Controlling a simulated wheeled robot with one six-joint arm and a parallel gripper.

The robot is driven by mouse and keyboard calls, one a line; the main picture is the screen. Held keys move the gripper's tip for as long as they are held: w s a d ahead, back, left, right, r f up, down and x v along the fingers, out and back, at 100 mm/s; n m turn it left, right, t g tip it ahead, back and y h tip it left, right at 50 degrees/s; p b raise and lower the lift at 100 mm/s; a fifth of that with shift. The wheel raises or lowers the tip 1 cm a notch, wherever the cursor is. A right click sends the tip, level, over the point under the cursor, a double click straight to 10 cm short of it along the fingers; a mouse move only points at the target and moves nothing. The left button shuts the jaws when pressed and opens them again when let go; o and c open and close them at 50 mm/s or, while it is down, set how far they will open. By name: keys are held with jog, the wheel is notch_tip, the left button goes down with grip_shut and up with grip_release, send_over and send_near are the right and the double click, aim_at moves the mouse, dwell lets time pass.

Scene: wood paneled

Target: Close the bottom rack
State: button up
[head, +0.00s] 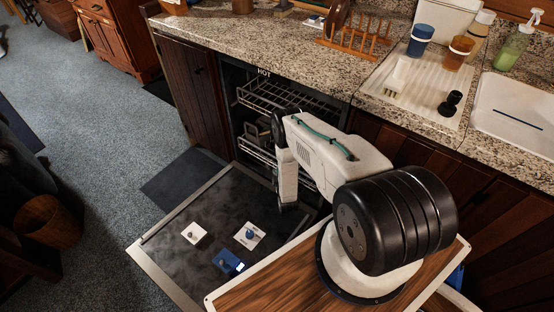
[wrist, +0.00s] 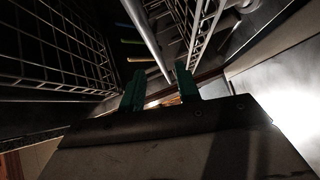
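The dishwasher stands open under the counter, with its door (head: 195,215) folded down flat. The bottom rack (head: 258,153) is a wire rack low inside the opening, partly hidden behind my arm. An upper wire rack (head: 275,95) is above it. In the wrist view my gripper (wrist: 160,87) has two green fingertips spread apart. Wire racking (wrist: 60,50) shows on the left and more on the right. A pale bar (wrist: 146,38) runs toward the gap between the fingertips; I cannot tell whether it touches them. In the head view the fingertips are hidden.
Three small square pieces, two white (head: 194,233) and one blue (head: 229,262), lie on the door. The granite counter (head: 230,40) above holds a wooden dish rack (head: 355,42), cups and a drainboard (head: 415,85). Blue carpet (head: 100,120) is clear at left; a basket (head: 48,222) stands there.

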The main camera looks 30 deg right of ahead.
jog(key=x, duration=0.7)
jog(key=shift+w+r, duration=0.1)
jog(key=shift+w, duration=0.15)
grip_shut()
